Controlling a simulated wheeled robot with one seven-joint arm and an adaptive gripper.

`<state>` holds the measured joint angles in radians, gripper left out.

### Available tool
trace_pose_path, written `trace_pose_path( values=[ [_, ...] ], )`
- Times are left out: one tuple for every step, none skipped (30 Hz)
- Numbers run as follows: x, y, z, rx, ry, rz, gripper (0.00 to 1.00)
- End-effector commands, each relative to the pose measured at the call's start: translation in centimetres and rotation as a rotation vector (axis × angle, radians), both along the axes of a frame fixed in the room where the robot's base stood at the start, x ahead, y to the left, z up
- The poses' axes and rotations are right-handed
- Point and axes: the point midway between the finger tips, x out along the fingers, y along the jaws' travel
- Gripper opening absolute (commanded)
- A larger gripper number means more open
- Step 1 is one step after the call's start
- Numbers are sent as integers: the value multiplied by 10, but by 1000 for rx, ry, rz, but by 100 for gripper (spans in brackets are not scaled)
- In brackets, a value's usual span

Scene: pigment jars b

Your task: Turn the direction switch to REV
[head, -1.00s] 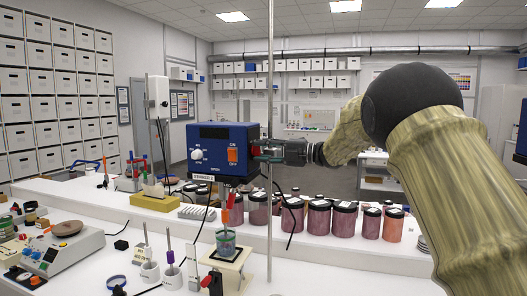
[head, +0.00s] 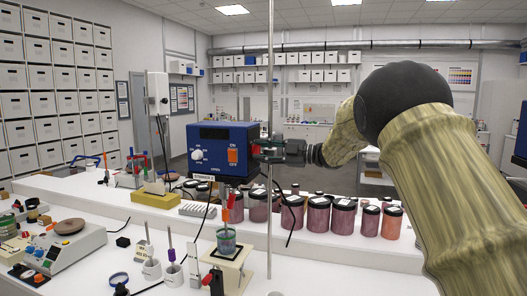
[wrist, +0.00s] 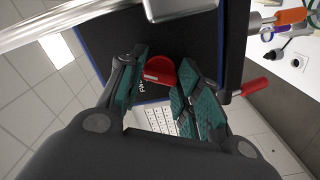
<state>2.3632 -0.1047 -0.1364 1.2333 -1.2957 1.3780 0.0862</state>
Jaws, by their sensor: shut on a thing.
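The blue stirrer box (head: 222,151) stands on its rod above the bench, with a white dial and an orange ON/OFF switch (head: 233,156) on its front. My gripper (head: 270,152) reaches in from the right to the box's right side. In the wrist view, a red knob (wrist: 160,71) on the box's dark side face (wrist: 182,45) sits between the teal finger pads of my gripper (wrist: 161,76), which is shut on it. White lettering beside the knob is partly hidden by a finger, and I cannot read the knob's setting.
A vertical metal rod (head: 270,220) runs close beside the box and gripper. A red handle (wrist: 254,87) sticks out near the right finger. A beaker (head: 226,240) stands below the stirrer. Several pigment jars (head: 318,216) line the raised shelf behind.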

Motion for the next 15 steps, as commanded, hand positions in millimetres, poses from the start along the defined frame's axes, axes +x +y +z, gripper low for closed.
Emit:
trace_pose_path(
  values=[
    [0,0,-1,0,4,0,10],
    [0,0,-1,0,5,0,10],
    [0,0,-1,1,6,0,10],
    [0,0,-1,1,6,0,10],
    [0,0,-1,1,6,0,10],
    [0,0,-1,1,6,0,10],
    [0,0,-1,1,6,0,10],
    [0,0,-1,1,6,0,10],
    [0,0,-1,1,6,0,10],
    [0,0,-1,1,5,0,10],
    [0,0,-1,1,5,0,10],
    [0,0,-1,1,5,0,37],
    [0,0,-1,1,5,0,43],
    [0,0,-1,1,5,0,48],
    [0,0,-1,1,5,0,55]
  ],
)
